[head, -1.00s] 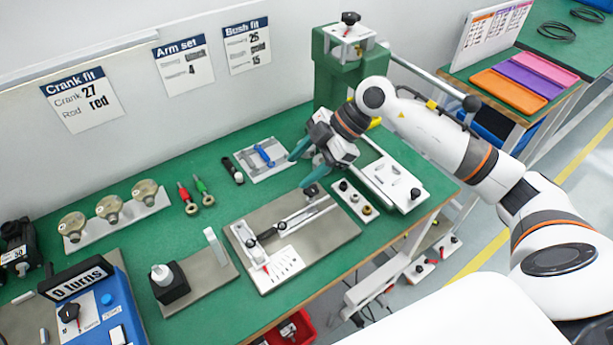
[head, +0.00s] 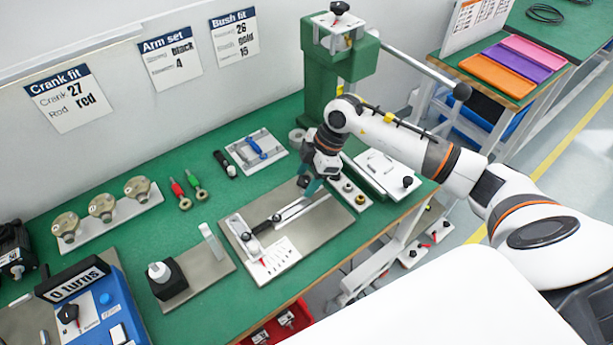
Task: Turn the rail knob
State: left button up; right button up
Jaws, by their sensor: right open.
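The grey rail plate (head: 326,228) lies on the green bench and carries a slotted rail (head: 300,208) with a dark arm along it. The rail knob (head: 304,182), small and dark, is at the rail's far right end and is partly hidden by my gripper. My right gripper (head: 312,186) points down at that end with teal fingers, open. Its fingers are close around or beside the knob; I cannot tell whether they touch it. My left gripper is not in view.
A green press (head: 321,75) stands behind my right arm. A white plate with bushes (head: 349,189) and a white fixture (head: 384,172) lie just right of the gripper. A small fixture with a blue part (head: 257,150) lies behind left.

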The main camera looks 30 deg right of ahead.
jog(key=shift+a+f, duration=0.2)
jog(key=shift+f, duration=0.2)
jog(key=shift+c, duration=0.5)
jog(key=c, duration=0.9)
jog(key=shift+o, duration=0.2)
